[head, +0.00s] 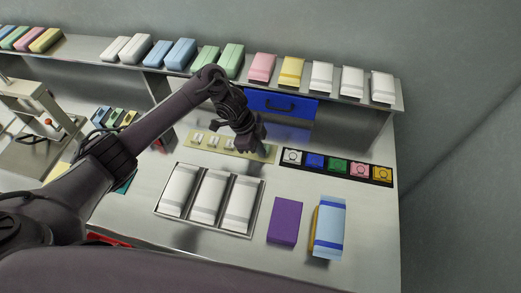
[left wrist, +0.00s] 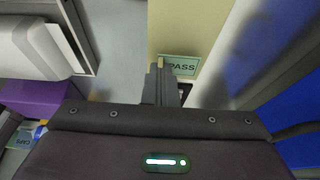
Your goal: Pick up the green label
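The green label (left wrist: 180,66), marked PASS, shows in the left wrist view against a pale beige strip (left wrist: 176,28). In the head view this strip (head: 203,143) lies behind the tray of white packs, with several small pale labels on it. My left gripper (left wrist: 158,64) has its narrow fingers close together, with the tips at the label's left edge. I cannot tell whether they touch it. In the head view my left gripper (head: 262,148) points down at the strip's right end and hides part of it. My right gripper is not in view.
A tray (head: 155,208) of white packs, a purple block (head: 286,221) and a blue pack (head: 329,228) lie in front. A black rack (head: 390,184) of coloured round-topped pieces is to the right. A blue drawer (head: 281,104) sits under the shelf of wrapped packs behind.

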